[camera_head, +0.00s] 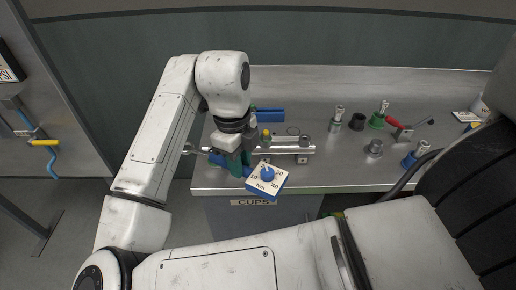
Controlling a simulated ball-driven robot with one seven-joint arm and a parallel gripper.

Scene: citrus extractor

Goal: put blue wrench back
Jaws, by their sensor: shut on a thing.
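The blue wrench (216,159) is in my gripper (238,165), whose green fingers are shut around it. Blue parts show on both sides of the fingers. A white-topped block with a blue knob and the marks 10, 20, 30 and Nm (260,186) sits just right of the fingers; I cannot tell whether it is part of the wrench. My gripper is at the left front of the metal bench (340,180). A blue trough-like piece (270,115) lies behind it on the bench. The fingers hide the wrench's middle, and I cannot tell whether it touches the bench.
A metal rail (290,150) runs right of my gripper. Green, dark and blue-based fittings (378,120) and a red-handled tool (393,122) stand to the right. A label reading CUPS (253,202) is below the front edge. A yellow-handled valve (44,142) is far left.

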